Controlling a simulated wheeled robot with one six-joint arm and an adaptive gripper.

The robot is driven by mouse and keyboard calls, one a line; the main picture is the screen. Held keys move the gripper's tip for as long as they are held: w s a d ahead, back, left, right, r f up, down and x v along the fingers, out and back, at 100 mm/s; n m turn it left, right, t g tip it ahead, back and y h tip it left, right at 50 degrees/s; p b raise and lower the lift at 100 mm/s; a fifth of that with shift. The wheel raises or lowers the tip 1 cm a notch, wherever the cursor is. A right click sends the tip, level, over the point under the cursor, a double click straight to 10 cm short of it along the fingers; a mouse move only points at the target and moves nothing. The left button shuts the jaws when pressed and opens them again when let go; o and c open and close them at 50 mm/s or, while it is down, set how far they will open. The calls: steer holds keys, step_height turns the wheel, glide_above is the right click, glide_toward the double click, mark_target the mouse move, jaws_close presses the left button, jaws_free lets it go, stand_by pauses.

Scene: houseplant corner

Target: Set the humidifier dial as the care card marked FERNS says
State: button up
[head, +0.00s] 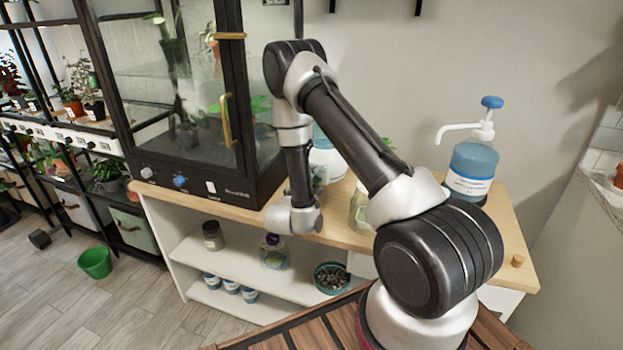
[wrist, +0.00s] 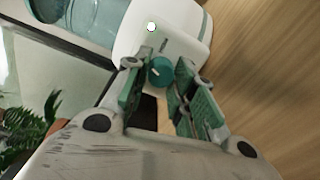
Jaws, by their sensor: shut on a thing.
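The humidifier (wrist: 188,22) has a white body and a clear bluish tank (wrist: 92,15). In the head view its white body (head: 327,158) stands on the wooden bench top, partly behind my arm. Its teal dial (wrist: 160,70) carries a pale pointer line. My gripper (wrist: 159,78) has its green-padded fingers on either side of the dial, shut on it. In the head view my fingers are hidden behind my arm. I cannot make out a care card marked FERNS, and the dial's scale marks are too small to read.
A black-framed glass cabinet (head: 258,184) with knobs stands left of the humidifier. A pump bottle (head: 472,165) stands at the bench's right. Jars and a bowl (head: 331,278) of pebbles are on the shelves below. A green pot (head: 95,263) sits on the floor.

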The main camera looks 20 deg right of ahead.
steer(key=m, duration=0.5)
steer(key=shift+s, duration=0.1)
steer(key=shift+d+m, duration=0.1)
steer(key=shift+m, duration=2.2)
jaws_close()
steer(key=o, duration=1)
jaws_free()
steer(key=v, duration=1.2)
steer(key=shift+s+d, duration=0.1)
